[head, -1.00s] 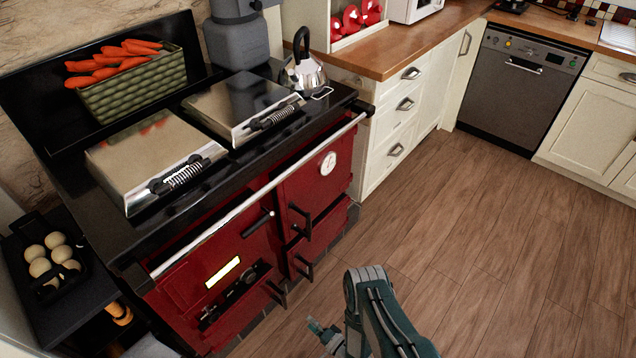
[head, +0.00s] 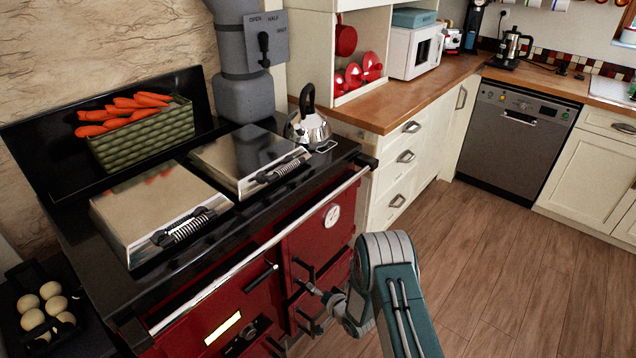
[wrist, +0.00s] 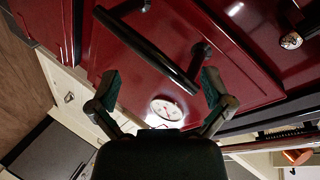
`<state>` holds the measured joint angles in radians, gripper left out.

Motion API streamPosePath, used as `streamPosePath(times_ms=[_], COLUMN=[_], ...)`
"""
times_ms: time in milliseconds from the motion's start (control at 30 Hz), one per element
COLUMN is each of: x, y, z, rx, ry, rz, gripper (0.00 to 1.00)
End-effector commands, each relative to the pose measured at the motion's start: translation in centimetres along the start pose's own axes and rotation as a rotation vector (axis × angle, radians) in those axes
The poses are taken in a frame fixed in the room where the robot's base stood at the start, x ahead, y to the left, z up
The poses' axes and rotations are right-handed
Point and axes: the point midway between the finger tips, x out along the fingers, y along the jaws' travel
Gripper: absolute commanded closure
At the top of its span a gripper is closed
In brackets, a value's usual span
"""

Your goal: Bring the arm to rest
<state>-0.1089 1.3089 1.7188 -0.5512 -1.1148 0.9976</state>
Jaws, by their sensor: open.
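My gripper (head: 311,302) is in front of the red range cooker (head: 255,277), low at its right side, near the black door handles. In the wrist view my gripper (wrist: 162,90) has its two fingers spread wide with nothing held between them. A black door handle (wrist: 150,48) of the cooker lies beyond the fingertips, and the round white dial (wrist: 166,109) shows between the fingers. I cannot tell whether a fingertip touches the cooker. My arm is bent in the head view, at the bottom centre.
A kettle (head: 308,127) and a green basket (head: 146,139) of carrots stand on the cooker top. A tray of eggs (head: 45,308) is at the lower left. White cabinets (head: 392,178) and a dishwasher (head: 519,139) line the back. The wooden floor (head: 480,260) at right is clear.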

Motion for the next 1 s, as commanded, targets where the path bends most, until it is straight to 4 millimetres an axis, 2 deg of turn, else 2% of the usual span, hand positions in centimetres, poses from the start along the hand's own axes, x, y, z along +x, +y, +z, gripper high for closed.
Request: streamPosePath(times_ms=[33,200,367,500,667,800,1000], x=[-0.2,-1.8,-4.4,-7.3,-11.6,-15.7,-22.2], y=[-1.3,-4.3,-7.4,-10.2,-13.3,-15.8,-19.2], z=[-2.4,-8.4,-13.3,-16.9,-20.2,-22.2,-23.7], rx=[-0.035,-0.135,-0.214,-0.273,-0.324,-0.359,-0.393], ry=[0.012,0.029,0.037,0.037,0.028,0.011,-0.028], rz=[0.027,0.138,0.243,0.330,0.426,0.503,0.601], gripper=[0.00,0.00,0.00,0.00,0.00,0.00,0.00])
